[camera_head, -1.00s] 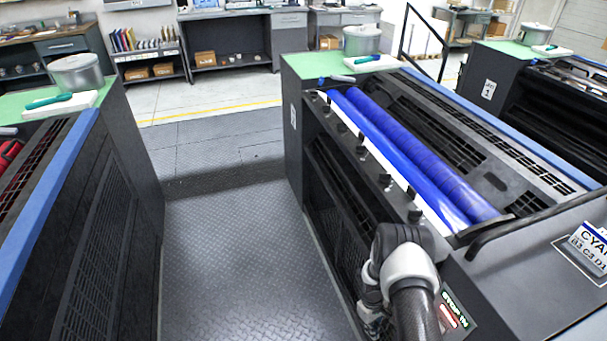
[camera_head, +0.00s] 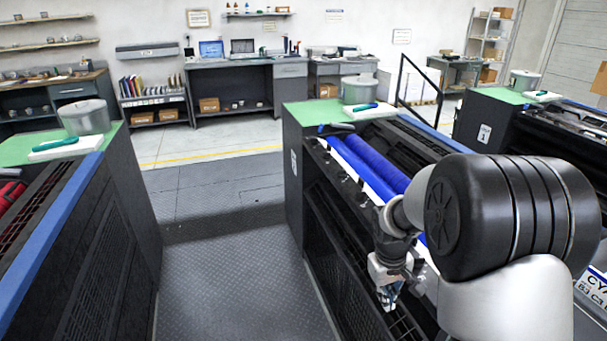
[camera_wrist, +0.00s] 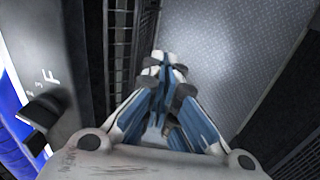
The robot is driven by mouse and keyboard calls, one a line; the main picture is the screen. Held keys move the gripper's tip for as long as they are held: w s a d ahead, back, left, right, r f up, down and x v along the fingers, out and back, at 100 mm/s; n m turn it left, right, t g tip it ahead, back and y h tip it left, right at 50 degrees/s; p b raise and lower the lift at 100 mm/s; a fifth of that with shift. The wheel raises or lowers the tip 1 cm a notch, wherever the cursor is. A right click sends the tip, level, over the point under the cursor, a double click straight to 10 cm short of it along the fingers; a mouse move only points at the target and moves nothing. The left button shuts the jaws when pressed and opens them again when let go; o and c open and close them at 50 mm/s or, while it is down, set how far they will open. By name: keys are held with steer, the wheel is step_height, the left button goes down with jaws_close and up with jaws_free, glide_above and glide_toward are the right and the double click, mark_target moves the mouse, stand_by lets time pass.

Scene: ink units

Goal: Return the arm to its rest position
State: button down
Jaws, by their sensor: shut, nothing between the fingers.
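My arm is folded up at the right of the head view, its dark elbow large in front of the cyan ink unit (camera_head: 292,205). My gripper (camera_head: 388,297) hangs below the wrist, beside the unit's walkway side. In the wrist view my gripper (camera_wrist: 165,75) shows its blue and grey fingers closed together with nothing between them. It points down along the unit's dark side, over the metal floor (camera_wrist: 230,50). Part of the unit and its blue roller (camera_head: 375,160) are hidden behind my arm.
The tread-plate walkway (camera_head: 235,285) between the two units is clear. Another ink unit (camera_head: 120,190) stands at the left. A metal pot (camera_head: 360,90) and a white pad with a teal tool (camera_head: 365,108) rest on the green top. Desks (camera_head: 235,85) line the back wall.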

steer(key=s+a+r+m+t, duration=0.2)
steer(key=s+a+r, duration=0.1)
steer(key=s+r, duration=1.1)
steer(key=s+a+r+t, duration=0.1)
steer(key=s+r, duration=0.1)
steer(key=s, duration=0.4)
steer(key=s+a+r+t+y, duration=0.1)
steer(key=s+a+r, duration=0.1)
steer(key=s, duration=0.4)
steer(key=shift+s+r+m, duration=0.25)
steer(key=shift+r+m, duration=0.15)
steer(key=shift+r, duration=0.15)
